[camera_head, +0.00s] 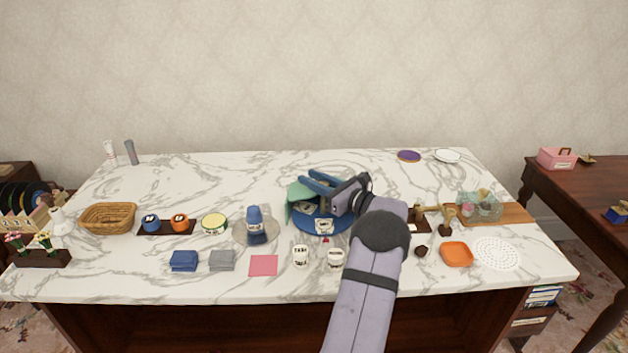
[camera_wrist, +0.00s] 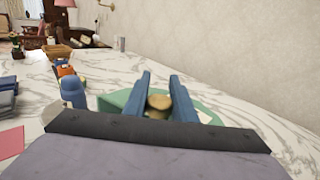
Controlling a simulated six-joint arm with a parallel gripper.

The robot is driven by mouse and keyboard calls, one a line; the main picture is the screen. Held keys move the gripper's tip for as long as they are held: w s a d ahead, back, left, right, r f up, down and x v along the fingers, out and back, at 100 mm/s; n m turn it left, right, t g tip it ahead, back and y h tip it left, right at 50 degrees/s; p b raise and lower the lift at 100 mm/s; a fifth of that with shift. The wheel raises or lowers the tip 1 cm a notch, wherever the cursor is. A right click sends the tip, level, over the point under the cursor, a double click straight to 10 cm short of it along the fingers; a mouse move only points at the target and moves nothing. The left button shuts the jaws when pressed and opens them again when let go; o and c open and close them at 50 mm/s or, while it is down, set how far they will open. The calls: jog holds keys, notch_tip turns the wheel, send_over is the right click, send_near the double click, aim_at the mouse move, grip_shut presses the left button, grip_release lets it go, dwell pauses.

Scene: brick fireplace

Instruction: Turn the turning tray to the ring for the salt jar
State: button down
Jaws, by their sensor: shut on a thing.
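The turning tray (camera_head: 303,224) is a round blue disc at the middle of the marble table, carrying green upright panels (camera_head: 297,200). A white labelled cup or jar (camera_head: 324,226) stands at its front. A small red mark (camera_head: 326,240) lies on the table just in front of the tray. My gripper (camera_head: 318,182) is over the tray, its blue fingers shut on a tan rounded knob (camera_wrist: 158,102), seen between them in the wrist view. Green surface (camera_wrist: 117,100) shows around the fingers. My wrist hides the tray's right side. I cannot tell which jar is the salt jar.
Two white labelled jars (camera_head: 300,256) stand in front of the tray. A brass-coloured fixture (camera_head: 446,222) and a glass box (camera_head: 480,207) stand right. The table behind the tray is clear.

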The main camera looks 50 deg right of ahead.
jog(key=shift+r, duration=0.1)
jog(key=c, duration=1.5)
grip_release()
jog(key=shift+o, duration=0.2)
jog(key=shift+s+d, duration=0.1)
jog(key=shift+s, duration=0.55)
jog(key=s+b, duration=0.1)
jog(key=s, duration=0.5)
